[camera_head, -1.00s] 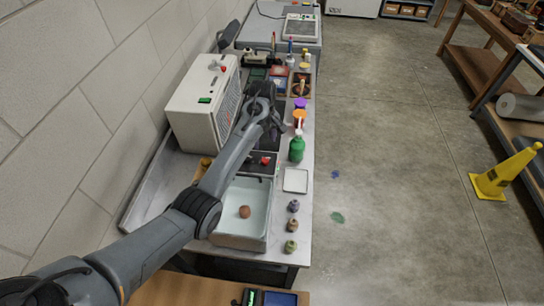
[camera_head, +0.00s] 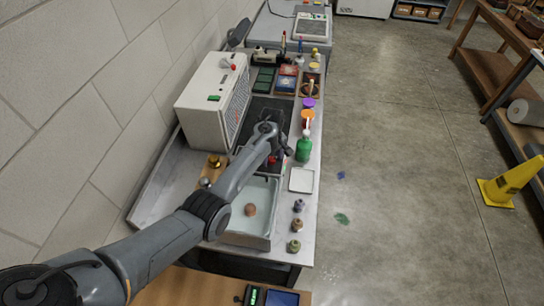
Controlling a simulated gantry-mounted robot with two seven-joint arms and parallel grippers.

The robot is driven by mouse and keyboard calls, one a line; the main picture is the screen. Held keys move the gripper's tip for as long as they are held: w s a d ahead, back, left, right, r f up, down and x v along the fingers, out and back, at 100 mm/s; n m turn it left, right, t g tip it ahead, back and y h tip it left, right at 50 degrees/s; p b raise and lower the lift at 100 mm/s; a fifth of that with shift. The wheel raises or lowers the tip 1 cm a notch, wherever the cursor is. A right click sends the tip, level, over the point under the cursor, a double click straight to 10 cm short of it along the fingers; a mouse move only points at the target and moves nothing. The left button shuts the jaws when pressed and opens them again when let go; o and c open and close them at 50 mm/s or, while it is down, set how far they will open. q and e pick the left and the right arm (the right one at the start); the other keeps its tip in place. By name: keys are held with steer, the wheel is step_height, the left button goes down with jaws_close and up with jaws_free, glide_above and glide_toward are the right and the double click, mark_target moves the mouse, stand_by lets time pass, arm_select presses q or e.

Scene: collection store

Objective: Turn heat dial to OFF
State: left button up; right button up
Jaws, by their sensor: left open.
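A small red knob (camera_head: 270,160), which may be the heat dial, shows at the near edge of a dark flat plate (camera_head: 266,108) on the bench. My left arm reaches over the bench from the lower left, and its wrist partly covers the knob and the dark unit. My left gripper (camera_head: 284,154) is open, just right of the knob and close to the green bottle (camera_head: 303,149). I cannot tell if it touches the knob, and any dial markings are too small to read. My right gripper is not in view.
A white box (camera_head: 203,112) with a grille stands against the wall. A basin (camera_head: 268,211) holding a brown ball (camera_head: 250,210) lies below my forearm. A white tray (camera_head: 301,180) and small bottles (camera_head: 297,226) line the bench's right edge.

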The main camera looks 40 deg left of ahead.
arm_select(q)
jaws_close()
stand_by(0.3)
